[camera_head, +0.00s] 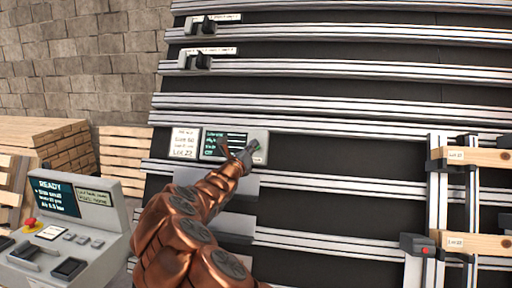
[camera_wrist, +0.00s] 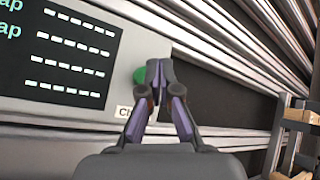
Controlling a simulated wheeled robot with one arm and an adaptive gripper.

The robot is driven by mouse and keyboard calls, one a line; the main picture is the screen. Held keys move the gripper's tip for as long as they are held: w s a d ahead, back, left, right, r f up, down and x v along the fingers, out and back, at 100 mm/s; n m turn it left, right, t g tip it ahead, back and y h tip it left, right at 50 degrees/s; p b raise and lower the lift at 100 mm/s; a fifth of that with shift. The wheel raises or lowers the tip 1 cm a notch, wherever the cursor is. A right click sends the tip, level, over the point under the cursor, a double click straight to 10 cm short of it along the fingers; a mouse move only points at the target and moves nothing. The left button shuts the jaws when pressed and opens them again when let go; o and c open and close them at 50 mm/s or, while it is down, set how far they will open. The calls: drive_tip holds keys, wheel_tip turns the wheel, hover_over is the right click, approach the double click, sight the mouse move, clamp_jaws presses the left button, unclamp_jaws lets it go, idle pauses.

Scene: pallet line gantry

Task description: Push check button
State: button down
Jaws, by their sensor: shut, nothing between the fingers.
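The check button is a round green button (camera_wrist: 140,75) at the right side of a grey panel, beside a dark screen (camera_wrist: 65,50) with dashed lines. A partly hidden white label starting with "C" (camera_wrist: 124,111) sits below the button. My gripper (camera_wrist: 159,66) is shut and empty, with its fingertips just right of the button and partly overlapping it in the wrist view. I cannot tell whether they touch it. In the head view, my gripper (camera_head: 247,151) is at the right part of the panel (camera_head: 262,137), and a little green shows by its tips.
A white card (camera_head: 184,143) is left of the panel. Metal rails (camera_head: 330,110) cross the dark gantry. A control console (camera_head: 75,235) with a red knob stands lower left. Wooden beams (camera_head: 478,157) in brackets are at right. Stacked pallets (camera_head: 45,145) stand behind at left.

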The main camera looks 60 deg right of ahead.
drive_tip(key=shift+d, duration=0.15)
drive_tip(key=shift+w+d+f+p, duration=0.1)
drive_tip(key=shift+d+f+p, duration=0.1)
drive_tip(key=shift+p, duration=0.1)
drive_tip(key=shift+w+d+f+p, duration=0.15)
drive_tip(key=shift+d+f+p, duration=0.15)
drive_tip(key=shift+d, duration=0.1)
idle(1.1)
drive_tip(key=shift+a+r, duration=0.1)
drive_tip(key=shift+s+a+r, duration=0.35)
drive_tip(key=shift+a+r, duration=0.05)
drive_tip(key=shift+a, duration=0.25)
drive_tip(key=shift+a, duration=0.1)
drive_tip(key=shift+s+a+r+b, duration=0.1)
drive_tip(key=shift+s+a+r, duration=0.25)
drive_tip(key=shift+a, duration=0.3)
drive_tip(key=shift+s+a+r+b, duration=0.15)
drive_tip(key=shift+a+r, duration=0.25)
drive_tip(key=shift+a, duration=0.3)
drive_tip(key=shift+s+a+r+b, duration=0.1)
drive_tip(key=shift+s+a+r, duration=0.25)
drive_tip(key=shift+a, duration=0.3)
drive_tip(key=shift+w+r, duration=0.1)
